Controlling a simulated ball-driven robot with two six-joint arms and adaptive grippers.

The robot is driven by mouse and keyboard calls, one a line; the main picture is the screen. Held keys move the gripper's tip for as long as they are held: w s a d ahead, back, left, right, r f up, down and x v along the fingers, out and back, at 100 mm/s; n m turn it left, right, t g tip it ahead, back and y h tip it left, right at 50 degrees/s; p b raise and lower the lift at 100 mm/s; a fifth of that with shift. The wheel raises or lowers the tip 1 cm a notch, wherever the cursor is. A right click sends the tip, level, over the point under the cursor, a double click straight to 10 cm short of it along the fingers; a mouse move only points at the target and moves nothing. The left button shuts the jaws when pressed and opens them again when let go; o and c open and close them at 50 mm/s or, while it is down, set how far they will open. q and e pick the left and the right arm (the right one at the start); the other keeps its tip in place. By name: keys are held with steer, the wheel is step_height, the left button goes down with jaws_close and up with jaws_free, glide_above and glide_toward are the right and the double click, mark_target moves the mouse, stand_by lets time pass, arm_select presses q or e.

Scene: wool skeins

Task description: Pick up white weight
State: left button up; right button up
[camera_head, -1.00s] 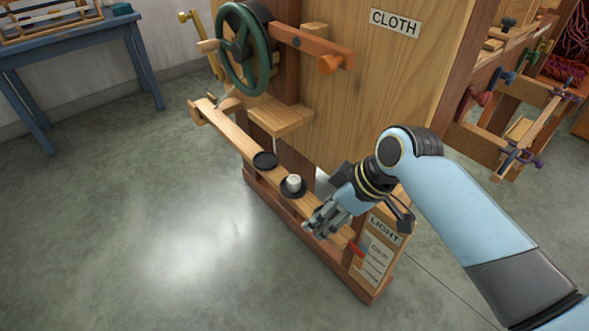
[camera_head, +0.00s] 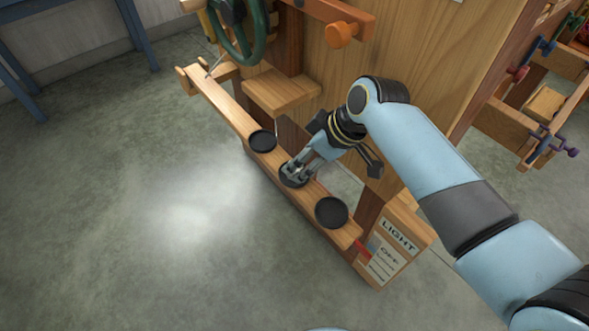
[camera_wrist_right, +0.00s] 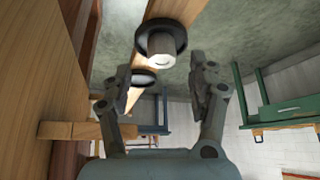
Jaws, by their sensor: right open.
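The white weight (camera_wrist_right: 162,50) is a small pale cylinder in the right wrist view. It stands in a round black dish (camera_wrist_right: 146,34), the middle one of three on a wooden beam. My right gripper (camera_wrist_right: 161,76) is open, with one finger on each side of the picture and the weight seen between and just beyond the fingertips. I cannot tell whether they touch it. In the head view my right gripper (camera_head: 293,171) reaches down over the middle dish (camera_head: 287,182), and its fingers mostly hide the weight. My left gripper is in no view.
Black dishes also sit on the beam (camera_head: 228,108) at the upper left (camera_head: 263,141) and lower right (camera_head: 332,212); both look empty. A wooden cabinet wall (camera_head: 415,60) rises behind. A LIGHT panel (camera_head: 393,252) stands at the beam's right end. Open floor lies left.

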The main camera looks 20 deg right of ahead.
steer(key=x, duration=0.3)
steer(key=shift+a+f+b, duration=0.15)
steer(key=shift+b, duration=0.25)
steer(key=shift+c, duration=1.4)
steer(key=c, duration=0.9)
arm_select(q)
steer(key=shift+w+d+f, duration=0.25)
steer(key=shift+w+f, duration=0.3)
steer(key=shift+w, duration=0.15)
arm_select(e)
jaws_close()
